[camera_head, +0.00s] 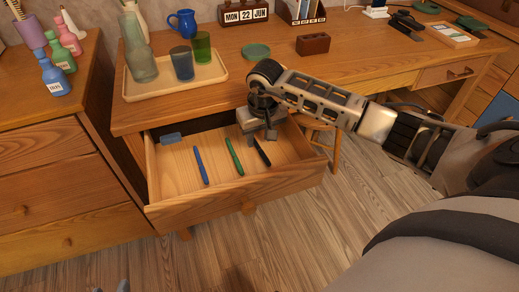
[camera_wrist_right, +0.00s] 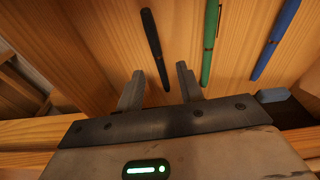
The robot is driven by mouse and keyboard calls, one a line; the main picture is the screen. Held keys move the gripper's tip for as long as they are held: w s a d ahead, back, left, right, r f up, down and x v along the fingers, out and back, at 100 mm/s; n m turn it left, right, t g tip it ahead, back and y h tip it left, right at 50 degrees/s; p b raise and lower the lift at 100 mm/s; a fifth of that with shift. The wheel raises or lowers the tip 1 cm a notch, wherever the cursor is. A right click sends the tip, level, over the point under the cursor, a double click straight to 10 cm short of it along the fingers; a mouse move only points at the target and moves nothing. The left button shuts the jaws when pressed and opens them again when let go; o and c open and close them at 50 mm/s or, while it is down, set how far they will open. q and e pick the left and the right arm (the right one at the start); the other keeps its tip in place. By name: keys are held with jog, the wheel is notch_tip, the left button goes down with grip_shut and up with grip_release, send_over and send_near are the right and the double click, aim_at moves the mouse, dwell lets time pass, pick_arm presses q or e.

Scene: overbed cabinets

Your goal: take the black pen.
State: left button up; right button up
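The black pen (camera_head: 262,152) lies in the open drawer, to the right of the other pens. In the right wrist view the black pen (camera_wrist_right: 153,45) lies beyond the fingertips, its near end reaching toward the gap between them. My right gripper (camera_head: 270,134) is over the back right part of the drawer, pointing down. Its two fingers (camera_wrist_right: 157,72) stand apart with nothing between them, so it is open. Small grey tips at the bottom edge of the head view may be my left gripper; too little shows to tell its state.
A green pen (camera_head: 235,157), a blue pen (camera_head: 200,165) and a grey-blue block (camera_head: 171,138) also lie in the drawer (camera_head: 240,201). The desk top (camera_head: 240,84) overhangs the drawer's back. A tray (camera_head: 137,94) with glassware stands on it.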

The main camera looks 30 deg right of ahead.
aim_at(259, 147)
jog(key=f, duration=0.3)
jog(key=shift+w+f, duration=0.1)
jog(key=shift+w, duration=0.1)
grip_shut()
jog(key=shift+r, duration=0.2)
